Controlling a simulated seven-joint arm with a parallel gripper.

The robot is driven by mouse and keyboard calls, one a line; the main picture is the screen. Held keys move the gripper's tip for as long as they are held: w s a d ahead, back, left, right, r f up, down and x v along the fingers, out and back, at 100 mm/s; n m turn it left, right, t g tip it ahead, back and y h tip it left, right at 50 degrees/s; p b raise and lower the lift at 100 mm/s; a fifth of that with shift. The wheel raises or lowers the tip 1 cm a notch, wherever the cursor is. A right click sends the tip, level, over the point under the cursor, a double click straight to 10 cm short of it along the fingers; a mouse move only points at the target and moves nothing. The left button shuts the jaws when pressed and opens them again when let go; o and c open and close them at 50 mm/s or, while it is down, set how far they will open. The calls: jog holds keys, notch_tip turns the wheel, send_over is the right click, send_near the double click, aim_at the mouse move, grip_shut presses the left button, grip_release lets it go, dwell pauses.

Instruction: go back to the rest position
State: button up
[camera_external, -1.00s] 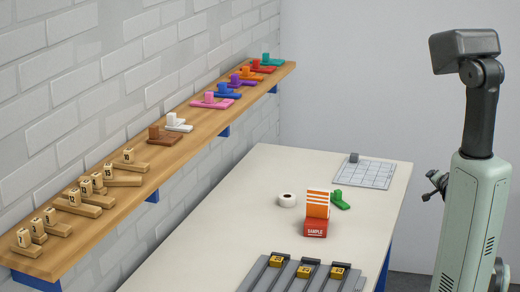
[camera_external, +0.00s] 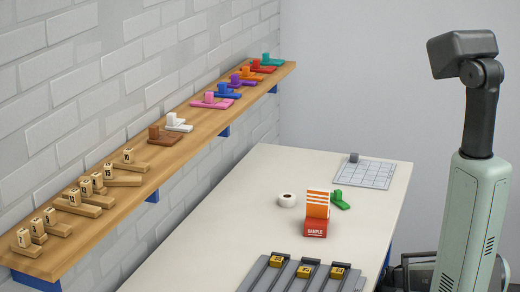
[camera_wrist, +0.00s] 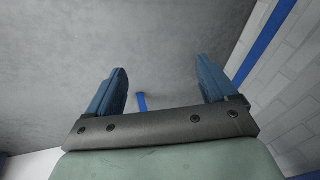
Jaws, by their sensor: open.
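My gripper (camera_wrist: 162,88) shows in the wrist view as two blue fingers standing wide apart. It is open, and nothing is between the fingers. The wrist view looks at bare grey floor (camera_wrist: 60,60). In the external view my arm stands at the right edge, beyond the right side of the white table (camera_external: 200,235). A dark part of my arm shows low beside the table's right edge, but I cannot make out the fingers there.
A wooden shelf (camera_external: 120,228) along the brick wall holds coloured pieces and numbered blocks.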

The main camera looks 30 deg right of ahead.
jog(key=s+a+f+n+g, duration=0.25)
jog(key=s+a, duration=0.35)
jog(key=s, duration=0.3)
jog(key=s+a+f+n+g, duration=0.1)
jog(key=s+a+f+g, duration=0.3)
jog(key=s, duration=0.5)
jog(key=s+a+r+n+g, duration=0.1)
jog(key=s+a, duration=0.1)
jog(key=s, duration=0.7)
jog(key=s+a+n+g+h, duration=0.1)
jog(key=s+a+g, duration=0.1)
jog(key=s, duration=0.6)
jog(key=shift+s+a+r+n, duration=0.35)
jog(key=shift+s+a, duration=0.05)
jog(key=shift+g, duration=0.25)
